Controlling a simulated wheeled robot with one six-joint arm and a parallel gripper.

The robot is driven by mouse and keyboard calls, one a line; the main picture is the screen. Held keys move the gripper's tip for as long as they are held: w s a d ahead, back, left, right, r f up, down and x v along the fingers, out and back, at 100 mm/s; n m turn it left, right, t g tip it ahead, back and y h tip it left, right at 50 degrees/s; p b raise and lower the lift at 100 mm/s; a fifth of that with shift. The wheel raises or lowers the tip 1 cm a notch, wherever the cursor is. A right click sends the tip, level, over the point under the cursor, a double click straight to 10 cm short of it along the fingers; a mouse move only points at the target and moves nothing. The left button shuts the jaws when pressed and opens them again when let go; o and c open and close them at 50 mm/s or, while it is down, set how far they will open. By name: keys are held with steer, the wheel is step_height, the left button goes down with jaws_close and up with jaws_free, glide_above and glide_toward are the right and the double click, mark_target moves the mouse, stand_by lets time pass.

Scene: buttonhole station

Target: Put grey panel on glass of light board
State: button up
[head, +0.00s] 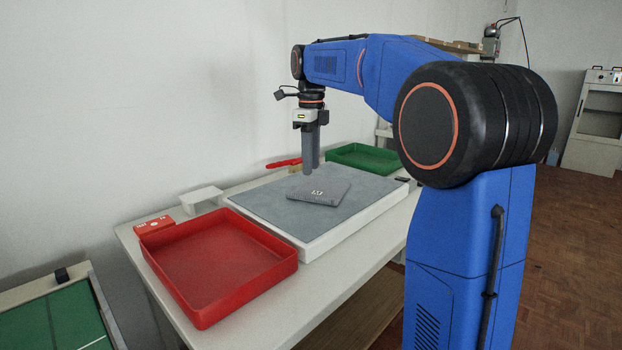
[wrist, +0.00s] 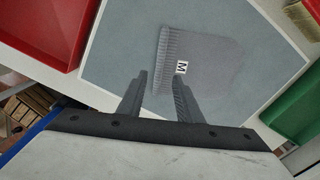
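The grey panel (head: 318,191) lies on the blue-grey glass (head: 262,202) of the light board (head: 335,238), slightly turned to the board's edges. It has a white tag with a dark M. In the wrist view the panel (wrist: 222,52) shows a ribbed edge on its left, and the glass (wrist: 110,58) shows around it. My gripper (head: 311,170) points down over the panel's far-left edge, and its fingers look close above it. In the wrist view my gripper (wrist: 159,76) is open with nothing between its fingers; one finger is beside the ribbed edge, the other overlaps the panel.
A red tray (head: 215,262) stands in front of the board at the left, with a small red box (head: 154,226) and a white dish (head: 201,195) nearby. A green tray (head: 364,153) and a red-handled item (head: 284,163) are behind the board. Bare glass surrounds the panel.

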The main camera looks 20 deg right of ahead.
steer(key=shift+r, duration=1.85)
